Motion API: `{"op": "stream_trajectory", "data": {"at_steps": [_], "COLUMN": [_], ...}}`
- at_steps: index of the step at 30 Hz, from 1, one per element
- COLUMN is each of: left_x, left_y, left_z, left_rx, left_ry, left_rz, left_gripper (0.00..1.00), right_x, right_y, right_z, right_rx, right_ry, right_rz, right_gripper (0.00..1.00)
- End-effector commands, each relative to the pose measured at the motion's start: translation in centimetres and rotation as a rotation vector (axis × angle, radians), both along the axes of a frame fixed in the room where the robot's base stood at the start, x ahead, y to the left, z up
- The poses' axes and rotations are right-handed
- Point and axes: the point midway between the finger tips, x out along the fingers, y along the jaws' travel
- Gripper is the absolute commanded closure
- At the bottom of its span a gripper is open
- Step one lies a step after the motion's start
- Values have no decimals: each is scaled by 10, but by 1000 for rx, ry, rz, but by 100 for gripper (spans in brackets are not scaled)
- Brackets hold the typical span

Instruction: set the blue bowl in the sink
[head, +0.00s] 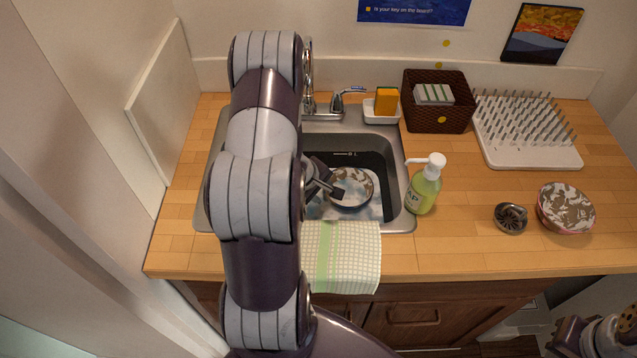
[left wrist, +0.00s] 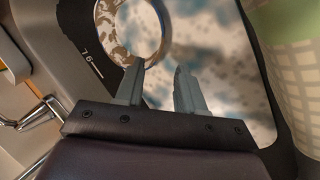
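The blue bowl (head: 352,187), with a dark blue outside and a brown-and-white patterned inside, is in the basin of the steel sink (head: 403,215). It appears upright over the pale, mottled bottom. My left gripper (head: 338,191) reaches into the basin at the bowl's left side. In the left wrist view, the fingers of my left gripper (left wrist: 160,72) stand apart, with the bowl (left wrist: 163,45) just beyond the fingertips; I cannot tell whether they touch it. My left arm covers the left part of the sink.
A soap bottle (head: 424,187) stands right of the sink. A towel (head: 341,258) hangs over the front edge. A second patterned bowl (head: 566,210) with a reddish outside, a small dark metal item (head: 511,218), a basket (head: 438,112) and a drying rack (head: 535,152) are further right.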

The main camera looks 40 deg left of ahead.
Motion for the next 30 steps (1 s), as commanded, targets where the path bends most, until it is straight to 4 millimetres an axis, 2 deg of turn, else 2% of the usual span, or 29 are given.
{"op": "stream_trajectory", "data": {"at_steps": [1, 6, 8, 10, 14, 18, 21, 25, 30], "left_x": [-3, -8, -5, 0, -4, -36, -63, -85, -90], "left_y": [1, 0, -4, -14, -59, -123, -160, -185, -190], "left_z": [9, 21, 30, 48, 95, 134, 150, 159, 160], "left_rx": [0, 12, 63, 170, 391, 485, 482, 460, 452], "left_ry": [0, 3, 10, 39, 141, 231, 247, 239, 238], "left_rz": [0, -13, -66, -189, -553, -975, -1221, -1399, -1438], "left_gripper": [62, 62, 62, 62, 62, 62, 62, 62, 62], "right_x": [0, 0, 0, 0, 0, 0, 0, 0, 0], "right_y": [0, 0, 0, 0, 0, 0, 0, 0, 0], "right_z": [5, 8, 8, 7, 7, 7, 7, 7, 7], "right_rx": [0, 0, 0, 0, 0, 0, 0, 0, 0], "right_ry": [0, 0, 0, 0, 0, 0, 0, 0, 0], "right_rz": [0, 0, 0, 0, 0, 0, 0, 0, 0], "right_gripper": [100, 100, 100, 100, 100, 100, 100, 100, 100]}}
